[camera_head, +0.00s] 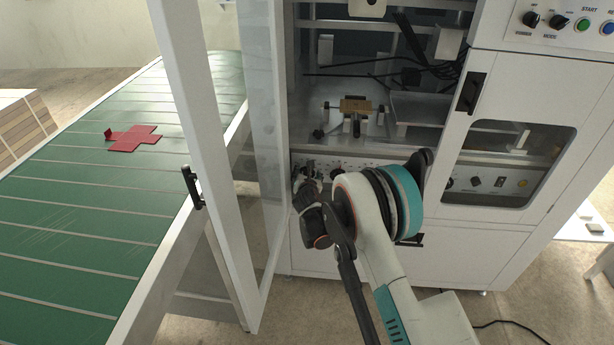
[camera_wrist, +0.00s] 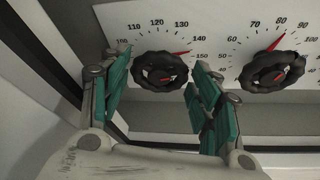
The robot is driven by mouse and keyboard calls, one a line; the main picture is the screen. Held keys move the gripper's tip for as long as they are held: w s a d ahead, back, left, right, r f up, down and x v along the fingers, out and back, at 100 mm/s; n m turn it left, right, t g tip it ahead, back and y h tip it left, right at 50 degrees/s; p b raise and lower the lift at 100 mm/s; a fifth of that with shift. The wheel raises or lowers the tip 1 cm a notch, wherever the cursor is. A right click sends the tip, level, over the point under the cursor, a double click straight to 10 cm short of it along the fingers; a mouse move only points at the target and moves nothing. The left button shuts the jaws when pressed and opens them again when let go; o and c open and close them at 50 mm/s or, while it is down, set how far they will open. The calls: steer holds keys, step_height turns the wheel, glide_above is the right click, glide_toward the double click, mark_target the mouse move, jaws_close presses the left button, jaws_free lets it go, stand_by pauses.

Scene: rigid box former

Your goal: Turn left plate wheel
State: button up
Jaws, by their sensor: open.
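Two black knobbed wheels with red pointers sit on a white dial plate (camera_wrist: 218,32) in the wrist view. The left plate wheel (camera_wrist: 160,71) has its pointer near 130 to 140. The right wheel (camera_wrist: 272,72) has its pointer just past 80. My gripper (camera_wrist: 158,75) has its teal-padded fingers spread, one at each side of the left wheel. I cannot tell if they touch it. In the head view my gripper (camera_head: 309,185) is at the left end of the dial plate (camera_head: 345,165), and my arm hides part of that plate.
The machine's glazed door (camera_head: 200,130) stands open left of my arm. A green conveyor (camera_head: 90,200) with a red cross-shaped blank (camera_head: 133,138) lies farther left. A lower windowed door (camera_head: 510,165) is at the right. The machine's frame edge runs close to my gripper's left side.

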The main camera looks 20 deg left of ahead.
steer(key=shift+w, duration=0.15)
steer(key=shift+c, duration=0.2)
steer(key=c, duration=0.7)
steer(key=shift+f+m+y, duration=0.1)
steer(key=shift+m+y, duration=0.6)
steer(key=shift+m, duration=0.3)
steer(key=o, duration=0.7)
steer(key=shift+o, duration=0.2)
steer(key=shift+d, duration=0.1)
